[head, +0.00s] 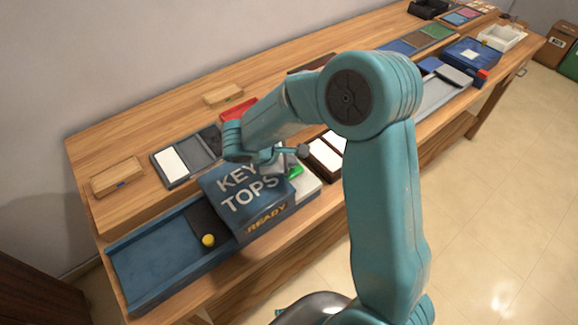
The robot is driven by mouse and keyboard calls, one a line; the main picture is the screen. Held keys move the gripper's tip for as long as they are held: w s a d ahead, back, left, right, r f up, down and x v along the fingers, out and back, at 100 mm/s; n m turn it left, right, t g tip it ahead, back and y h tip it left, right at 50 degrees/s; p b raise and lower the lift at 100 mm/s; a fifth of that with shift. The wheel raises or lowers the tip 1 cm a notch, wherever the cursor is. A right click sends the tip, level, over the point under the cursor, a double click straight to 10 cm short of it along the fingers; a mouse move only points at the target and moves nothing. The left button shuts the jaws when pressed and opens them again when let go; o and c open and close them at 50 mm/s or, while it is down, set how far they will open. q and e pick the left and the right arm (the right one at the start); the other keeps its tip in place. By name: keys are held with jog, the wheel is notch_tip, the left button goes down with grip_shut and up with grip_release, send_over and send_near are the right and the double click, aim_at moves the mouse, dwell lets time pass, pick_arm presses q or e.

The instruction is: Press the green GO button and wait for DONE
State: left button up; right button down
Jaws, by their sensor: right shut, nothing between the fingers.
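The blue machine lettered KEY TOPS (240,190) stands at the front of the wooden bench, and its front label reads READY (267,219). The green button (295,172) shows at the machine's right side, on a pale block (307,188). It is partly covered by my right gripper (287,161), which is shut and empty just above and beside it. I cannot tell whether the fingertips touch the button. My left gripper is not in view.
A blue chute (150,266) with a yellow ball (208,240) extends left of the machine. A tray with white and grey tiles (171,161) lies behind it. Wooden blocks (117,178) sit at the back. Trays and boxes fill the far right bench. My right arm hides the bench's middle.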

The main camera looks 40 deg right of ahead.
jog(key=shift+f+b, duration=0.3)
jog(key=shift+f, duration=0.05)
jog(key=shift+r, duration=0.15)
dwell(0.4)
jog(key=shift+r+p, duration=0.55)
jog(key=shift+r, duration=0.25)
notch_tip(320, 180, up, 5)
jog(key=p, duration=0.3)
jog(key=shift+p, duration=0.3)
dwell(0.4)
